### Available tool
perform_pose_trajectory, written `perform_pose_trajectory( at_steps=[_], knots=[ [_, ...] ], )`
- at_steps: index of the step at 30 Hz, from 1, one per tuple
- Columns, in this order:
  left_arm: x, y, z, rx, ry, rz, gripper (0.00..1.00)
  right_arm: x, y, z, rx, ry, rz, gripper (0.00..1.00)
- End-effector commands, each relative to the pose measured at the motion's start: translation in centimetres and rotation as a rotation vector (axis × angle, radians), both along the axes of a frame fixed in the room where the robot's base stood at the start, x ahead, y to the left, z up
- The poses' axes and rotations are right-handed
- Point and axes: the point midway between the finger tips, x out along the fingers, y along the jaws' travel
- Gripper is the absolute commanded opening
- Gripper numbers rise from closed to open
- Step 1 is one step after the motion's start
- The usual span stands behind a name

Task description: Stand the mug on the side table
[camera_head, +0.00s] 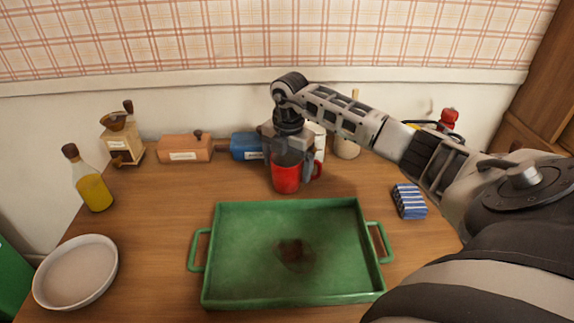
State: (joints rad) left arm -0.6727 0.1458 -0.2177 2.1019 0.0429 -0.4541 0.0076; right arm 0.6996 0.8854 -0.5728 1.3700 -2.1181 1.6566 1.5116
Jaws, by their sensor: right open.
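A red mug (286,179) stands upright on the wooden side table (150,233), behind the green tray. Its handle points to the right. My right gripper (290,168) comes down from above at the mug, with its fingers on either side of it. The gripper is open; I cannot tell whether a finger touches the mug. The gripper hides the mug's upper part. My left gripper is not in view.
A green tray (212,295) with a dark stain fills the front middle. A white bowl (98,285), oil bottle (92,190), coffee grinder (121,147), orange box (184,149), blue box (247,146) and striped blue packet (409,201) stand around it. A white container (319,140) is close behind the mug.

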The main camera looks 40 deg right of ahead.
Motion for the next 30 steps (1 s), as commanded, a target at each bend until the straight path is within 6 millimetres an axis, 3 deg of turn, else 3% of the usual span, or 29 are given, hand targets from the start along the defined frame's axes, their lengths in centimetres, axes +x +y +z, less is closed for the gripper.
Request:
perform_pose_trajectory(
  at_steps=[15, 21, 30],
  knots=[
    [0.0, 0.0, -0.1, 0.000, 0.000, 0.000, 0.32, -0.3, -0.1, 10.0, 0.000, -0.003, 0.001, 0.91],
    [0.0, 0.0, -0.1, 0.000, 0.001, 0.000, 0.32, -0.4, -0.1, 11.4, -0.001, -0.001, 0.000, 0.91],
    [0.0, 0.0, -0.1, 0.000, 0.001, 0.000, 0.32, -0.4, -0.1, 11.5, 0.000, 0.000, 0.000, 0.91]
  ],
)
